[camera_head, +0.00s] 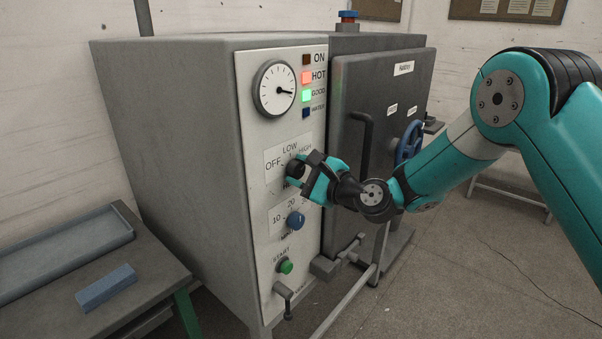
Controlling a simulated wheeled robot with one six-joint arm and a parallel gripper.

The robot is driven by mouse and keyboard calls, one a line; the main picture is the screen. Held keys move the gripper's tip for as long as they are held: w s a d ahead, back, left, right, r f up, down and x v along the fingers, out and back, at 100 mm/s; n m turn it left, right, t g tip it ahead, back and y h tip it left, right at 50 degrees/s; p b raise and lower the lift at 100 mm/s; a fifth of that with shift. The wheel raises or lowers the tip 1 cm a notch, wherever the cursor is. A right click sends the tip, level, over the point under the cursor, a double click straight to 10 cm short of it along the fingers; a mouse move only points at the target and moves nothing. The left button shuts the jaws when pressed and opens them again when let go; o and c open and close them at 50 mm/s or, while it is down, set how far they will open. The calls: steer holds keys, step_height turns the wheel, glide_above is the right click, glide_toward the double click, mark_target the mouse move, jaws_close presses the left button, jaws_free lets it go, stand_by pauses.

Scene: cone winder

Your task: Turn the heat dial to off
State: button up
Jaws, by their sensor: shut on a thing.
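The heat dial (294,170) is a dark knob on the pale front panel (254,132) of a large grey machine. OFF is printed at its left, LOW above it and HIGH at its upper right. My gripper (302,172) reaches in from the right and is shut on the dial. The fingers cover much of the dial, so I cannot tell exactly where it points.
Below are a blue knob (296,220), a green start button (286,267) and a small lever (285,294). Above are a round gauge (274,89) and lit HOT and GOOD lamps. The door handle (362,150) stands out close to my arm. A bench (150,290) is at left.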

steer(key=n+b, duration=0.2)
steer(key=b, duration=0.1)
steer(key=shift+f+n, duration=0.25)
steer(key=shift+n, duration=0.05)
steer(key=n+b, duration=0.4)
steer(key=b, duration=0.1)
steer(key=shift+n, duration=0.3)
steer(key=n+b, duration=0.4)
steer(key=b, duration=0.1)
steer(key=n+b, duration=0.4)
steer(key=b, duration=0.1)
steer(key=n+b, duration=0.3)
steer(key=b, duration=0.1)
steer(key=shift+r+n, duration=0.1)
steer(key=shift+n, duration=0.3)
steer(key=n+b, duration=0.4)
steer(key=b, duration=0.1)
steer(key=shift+r, duration=0.25)
steer(key=shift+n, duration=0.4)
steer(key=shift+r, duration=0.1)
